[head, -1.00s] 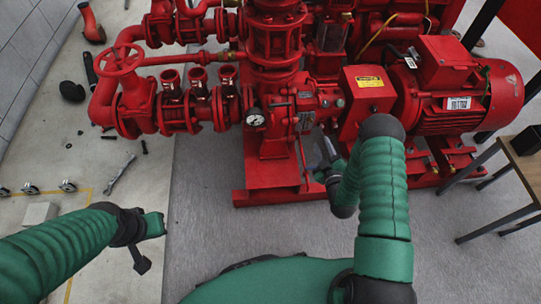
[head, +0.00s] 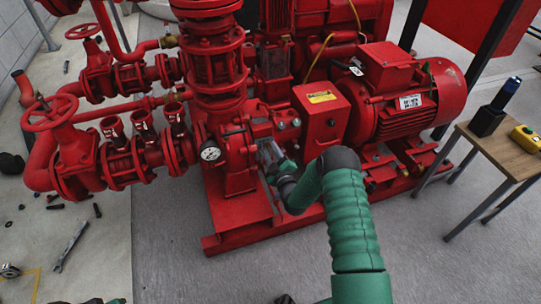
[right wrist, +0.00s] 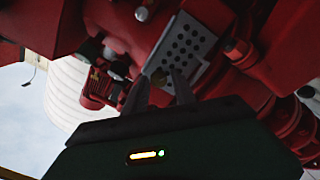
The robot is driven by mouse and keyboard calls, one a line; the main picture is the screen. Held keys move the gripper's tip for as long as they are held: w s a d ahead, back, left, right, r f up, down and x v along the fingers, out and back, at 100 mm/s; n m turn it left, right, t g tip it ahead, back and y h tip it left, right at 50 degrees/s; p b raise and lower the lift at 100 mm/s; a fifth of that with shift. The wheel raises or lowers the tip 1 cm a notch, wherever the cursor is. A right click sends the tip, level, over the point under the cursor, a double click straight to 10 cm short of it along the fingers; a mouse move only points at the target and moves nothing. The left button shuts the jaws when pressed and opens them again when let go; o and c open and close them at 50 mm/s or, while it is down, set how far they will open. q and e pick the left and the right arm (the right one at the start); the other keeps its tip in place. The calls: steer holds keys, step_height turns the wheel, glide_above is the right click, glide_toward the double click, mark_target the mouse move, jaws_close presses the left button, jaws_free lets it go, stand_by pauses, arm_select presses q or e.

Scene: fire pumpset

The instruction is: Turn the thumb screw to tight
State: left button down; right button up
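The red pump (head: 238,165) stands in the middle of the head view. My right gripper (head: 268,160) reaches in at the pump's side, between the pressure gauge and the red guard box. In the right wrist view its two grey fingers (right wrist: 160,88) stand apart, beneath a grey perforated plate (right wrist: 183,48). A small brassy piece (right wrist: 159,76) shows near the fingertips; I cannot tell whether it is the thumb screw or whether the fingers touch it. The thumb screw is not clearly made out in the head view.
The pressure gauge (head: 210,153) is left of my right gripper, and the guard box (head: 321,115) and motor (head: 400,95) are right. Valve pipework (head: 110,160) fills the left. A wooden table (head: 510,155) stands right. The grey floor in front is mostly clear.

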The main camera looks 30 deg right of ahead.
steer(key=shift+w+d, duration=0.1)
steer(key=shift+w, duration=0.2)
steer(key=shift+r, duration=0.1)
steer(key=shift+c, duration=0.3)
jaws_close()
